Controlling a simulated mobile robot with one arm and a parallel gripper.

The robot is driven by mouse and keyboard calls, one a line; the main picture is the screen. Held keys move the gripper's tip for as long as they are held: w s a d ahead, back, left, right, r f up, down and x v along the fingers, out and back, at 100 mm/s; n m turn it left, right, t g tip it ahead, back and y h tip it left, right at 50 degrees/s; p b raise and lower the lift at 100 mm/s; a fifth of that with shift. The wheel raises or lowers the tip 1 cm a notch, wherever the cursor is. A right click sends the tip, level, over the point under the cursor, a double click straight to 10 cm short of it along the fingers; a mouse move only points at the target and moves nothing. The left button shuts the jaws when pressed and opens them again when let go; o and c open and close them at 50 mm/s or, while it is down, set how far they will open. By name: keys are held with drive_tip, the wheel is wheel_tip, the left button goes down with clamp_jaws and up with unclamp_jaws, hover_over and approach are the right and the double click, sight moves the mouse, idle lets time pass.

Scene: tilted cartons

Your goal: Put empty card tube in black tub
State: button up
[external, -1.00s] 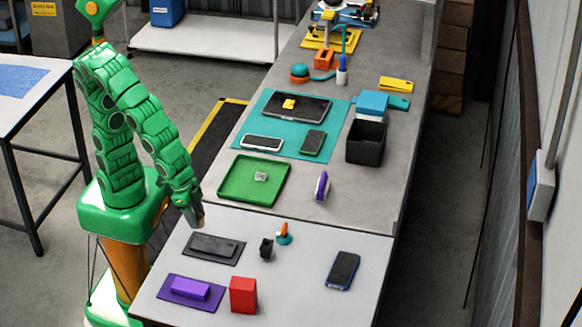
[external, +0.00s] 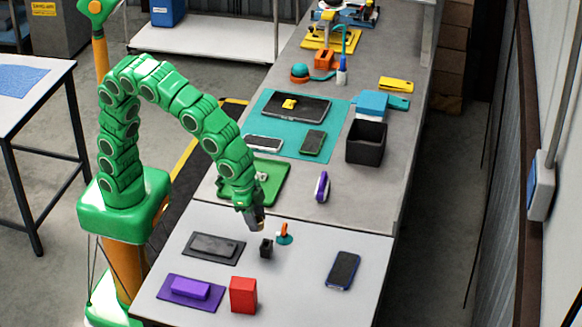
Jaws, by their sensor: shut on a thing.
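My green arm reaches over the light grey table, and my gripper (external: 256,219) points down above it, left of a small orange and teal item. My gripper is shut on a small brownish piece at its fingertips, which looks like the card tube (external: 259,227). The fingers hide most of it, so I cannot see whether it is empty. The black tub (external: 366,142) stands open at the top, further back and to the right on the grey bench. Its floor is dark.
Near my gripper are a small black block (external: 266,248), the orange and teal item (external: 284,234) and a green tray (external: 272,187) partly behind my arm. A phone (external: 343,270) and red box (external: 243,295) lie nearer.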

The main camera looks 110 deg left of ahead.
drive_tip(key=w+a, duration=2.2)
drive_tip(key=a, duration=0.1)
drive_tip(key=s+a+f, duration=0.1)
drive_tip(key=a+f, duration=0.2)
drive_tip(key=a, duration=1.7)
drive_tip(key=s+a+f, duration=0.1)
drive_tip(key=a+f, duration=0.1)
drive_tip(key=a, duration=1.9)
drive_tip(key=shift+n, duration=0.4)
drive_tip(key=shift+s+f+x, duration=0.1)
drive_tip(key=shift+s+x, duration=0.25)
drive_tip(key=shift+x, duration=1.3)
drive_tip(key=shift+s+f+x, duration=0.1)
drive_tip(key=shift+s+x, duration=0.25)
drive_tip(key=shift+x, duration=1.25)
drive_tip(key=shift+s+f+x, duration=0.1)
drive_tip(key=shift+s+x, duration=0.25)
drive_tip(key=shift+x, duration=1.3)
drive_tip(key=shift+f, duration=0.1)
drive_tip(key=o, duration=1.1)
